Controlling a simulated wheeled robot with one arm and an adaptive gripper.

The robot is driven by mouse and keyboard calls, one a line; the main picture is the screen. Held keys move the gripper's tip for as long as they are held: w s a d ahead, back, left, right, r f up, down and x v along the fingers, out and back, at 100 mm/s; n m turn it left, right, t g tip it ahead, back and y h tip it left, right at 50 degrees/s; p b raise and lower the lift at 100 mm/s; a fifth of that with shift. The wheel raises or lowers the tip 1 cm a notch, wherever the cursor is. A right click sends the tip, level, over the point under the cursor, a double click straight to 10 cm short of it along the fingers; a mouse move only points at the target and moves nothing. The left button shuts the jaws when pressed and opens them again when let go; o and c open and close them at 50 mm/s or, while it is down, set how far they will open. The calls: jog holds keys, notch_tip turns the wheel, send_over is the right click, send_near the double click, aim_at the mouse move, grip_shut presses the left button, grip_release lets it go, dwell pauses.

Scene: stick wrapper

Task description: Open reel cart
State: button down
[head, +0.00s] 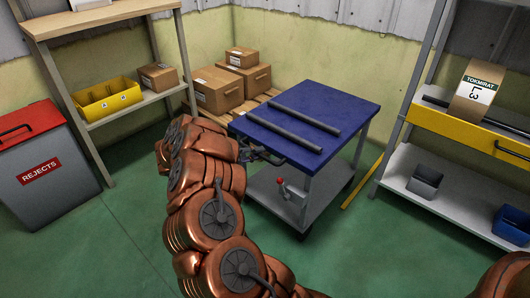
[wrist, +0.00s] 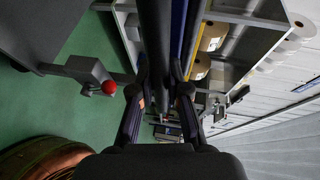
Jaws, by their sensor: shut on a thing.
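The cart (head: 340,98) has a blue top, a grey lower shelf and casters. It stands in the middle of the head view, and two dark rods (head: 283,132) lie on its top. A lever with a red knob (head: 280,184) sits on its near side, and the knob also shows in the wrist view (wrist: 108,87). My gripper (head: 268,158) is at the cart's near left edge, partly hidden by my arm. In the wrist view, my gripper (wrist: 160,92) is shut on a dark bar (wrist: 155,40) beside the blue edge. Its exact contact is hard to see.
A grey rejects bin (head: 40,160) with a red lid and a shelf with a yellow tray (head: 107,98) stand at left. Cardboard boxes (head: 218,90) sit on a pallet behind the cart. A rack with a yellow beam (head: 460,128) stands at right.

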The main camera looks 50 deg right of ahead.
jog(key=shift+s+a+f, duration=0.1)
jog(key=shift+a, duration=0.25)
jog(key=c, duration=1.1)
grip_release()
jog(key=shift+c, duration=0.2)
jog(key=v, duration=1.2)
